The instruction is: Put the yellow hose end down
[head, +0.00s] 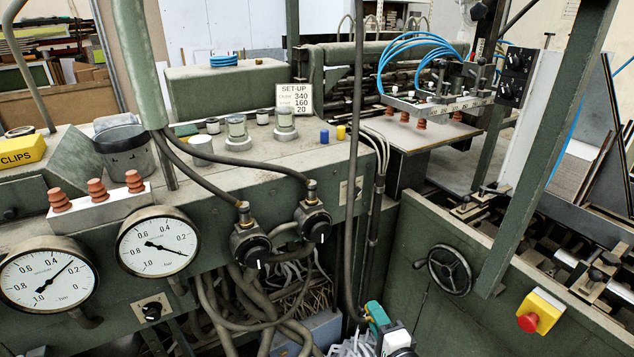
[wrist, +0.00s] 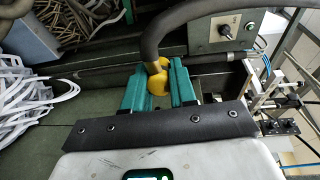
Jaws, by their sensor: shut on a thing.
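My gripper (wrist: 157,72) has its green fingers closed around the yellow hose end (wrist: 158,84) in the wrist view. A thick dark grey hose (wrist: 185,14) curves up and away from the yellow end. In the head view my gripper (head: 372,316) is low at bottom centre, in front of the green machine. A dark hose (head: 357,200) hangs down to it there. The yellow end itself cannot be made out in the head view.
The machine top (head: 290,150) carries jars, a small blue and a small yellow cap, and a set-up card (head: 294,97). Gauges (head: 157,246) and valve knobs (head: 313,222) stick out in front. A handwheel (head: 444,270) and red stop button (head: 529,322) are at right. Paper strips (wrist: 30,100) lie left.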

